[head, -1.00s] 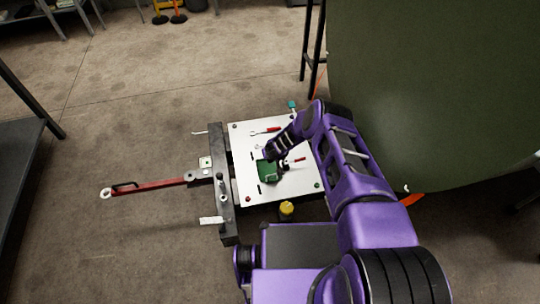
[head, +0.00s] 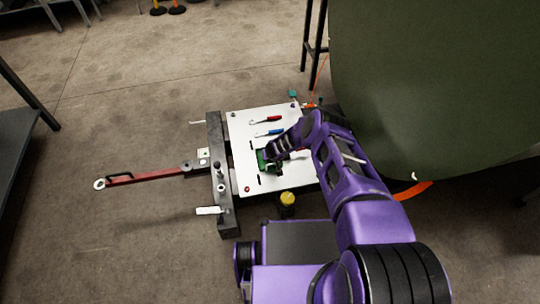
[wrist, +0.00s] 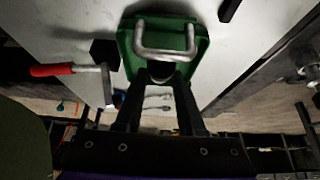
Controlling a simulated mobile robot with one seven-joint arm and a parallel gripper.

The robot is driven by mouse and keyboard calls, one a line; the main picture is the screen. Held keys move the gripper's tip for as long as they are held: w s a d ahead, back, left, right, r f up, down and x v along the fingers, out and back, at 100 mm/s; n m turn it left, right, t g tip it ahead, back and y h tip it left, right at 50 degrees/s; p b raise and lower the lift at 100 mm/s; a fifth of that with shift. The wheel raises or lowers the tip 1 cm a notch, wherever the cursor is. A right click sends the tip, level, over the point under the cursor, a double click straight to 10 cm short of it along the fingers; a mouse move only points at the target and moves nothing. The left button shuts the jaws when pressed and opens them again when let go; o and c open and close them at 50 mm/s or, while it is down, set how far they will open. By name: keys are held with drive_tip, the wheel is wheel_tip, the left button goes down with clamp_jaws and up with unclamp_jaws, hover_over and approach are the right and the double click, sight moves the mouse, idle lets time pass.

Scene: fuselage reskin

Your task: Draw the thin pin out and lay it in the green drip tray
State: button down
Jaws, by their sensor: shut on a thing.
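The green drip tray (head: 262,162) sits on the white board, partly hidden by my gripper. In the wrist view the green tray (wrist: 196,62) fills the upper middle, with a grey metal loop handle (wrist: 165,54) standing over it. My gripper (wrist: 164,76) has its fingertips at the loop's crossbar and is shut on it. My gripper also shows in the head view (head: 275,152), above the tray. I cannot make out for certain which part is the thin pin.
The white board (head: 245,150) carries a red-handled tool (head: 266,120) and a blue-handled tool (head: 268,133). A black beam (head: 215,150) runs along its left side, with a red bar (head: 145,177) sticking out left. A yellow-capped item (head: 287,199) stands near. The large green fuselage (head: 440,90) is at right.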

drive_tip(key=shift+f, duration=0.4)
drive_tip(key=shift+c, duration=2.2)
unclamp_jaws()
drive_tip(key=shift+r, duration=0.15)
drive_tip(key=shift+r+p, duration=3)
drive_tip(key=shift+r, duration=1.4)
